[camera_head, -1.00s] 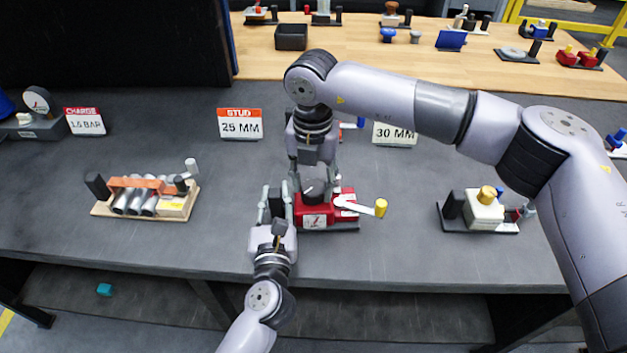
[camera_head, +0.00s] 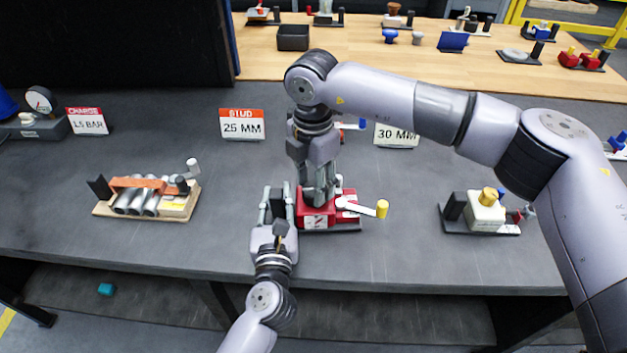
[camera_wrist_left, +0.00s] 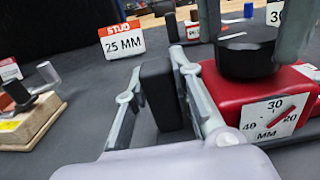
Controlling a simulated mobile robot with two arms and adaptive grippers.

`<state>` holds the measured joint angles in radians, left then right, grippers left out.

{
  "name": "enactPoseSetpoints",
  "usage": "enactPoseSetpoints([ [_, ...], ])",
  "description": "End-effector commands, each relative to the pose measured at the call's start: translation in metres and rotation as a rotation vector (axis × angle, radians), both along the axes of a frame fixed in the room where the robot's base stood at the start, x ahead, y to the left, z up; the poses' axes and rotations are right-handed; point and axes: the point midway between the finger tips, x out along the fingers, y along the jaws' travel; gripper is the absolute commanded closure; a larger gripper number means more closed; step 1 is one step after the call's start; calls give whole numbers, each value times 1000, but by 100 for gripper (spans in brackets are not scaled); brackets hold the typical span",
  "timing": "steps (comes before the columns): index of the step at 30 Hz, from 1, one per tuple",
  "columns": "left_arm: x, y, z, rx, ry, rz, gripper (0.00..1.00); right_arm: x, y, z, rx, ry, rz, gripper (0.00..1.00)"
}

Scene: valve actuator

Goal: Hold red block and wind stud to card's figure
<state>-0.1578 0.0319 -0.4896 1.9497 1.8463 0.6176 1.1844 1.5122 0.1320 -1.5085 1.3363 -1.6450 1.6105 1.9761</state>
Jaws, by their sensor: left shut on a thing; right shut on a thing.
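The red block (camera_head: 343,214) stands on a dark base at the front of the grey bench, with a white lever ending in a yellow knob. My left gripper (camera_head: 277,203) is shut on the black upright post (camera_wrist_left: 160,92) at the block's left. My right gripper (camera_head: 319,192) points down from above, shut on the round black knob (camera_wrist_left: 246,52) on top of the block. The stud itself is not distinguishable. The block's white dial (camera_wrist_left: 272,116) shows 20, 30 and 40 MM; its red pointer lies between 30 and 20. The stud card (camera_head: 242,124) reads 25 MM.
A 30 MM card (camera_head: 396,135) stands behind my right arm, its top hidden. A wooden stand with tubes (camera_head: 146,196) is at left, a cream device (camera_head: 482,212) at right. A gauge (camera_head: 40,101) and charge card (camera_head: 87,121) are at far left.

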Motion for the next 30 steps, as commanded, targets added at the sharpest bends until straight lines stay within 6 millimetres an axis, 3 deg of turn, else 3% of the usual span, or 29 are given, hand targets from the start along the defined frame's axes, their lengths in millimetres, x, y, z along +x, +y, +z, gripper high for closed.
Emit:
enactPoseSetpoints([
  [1,-1,2,-8,8,17,7,100,2,0,5,4,-8,-9,86],
  [20,-1,3,-8,8,17,7,100,2,0,5,4,-8,-20,86],
  [21,-1,3,-8,8,17,7,100,2,0,5,3,-7,-20,56],
  [30,-1,2,-7,2,15,5,100,1,0,2,2,-3,-18,38],
])
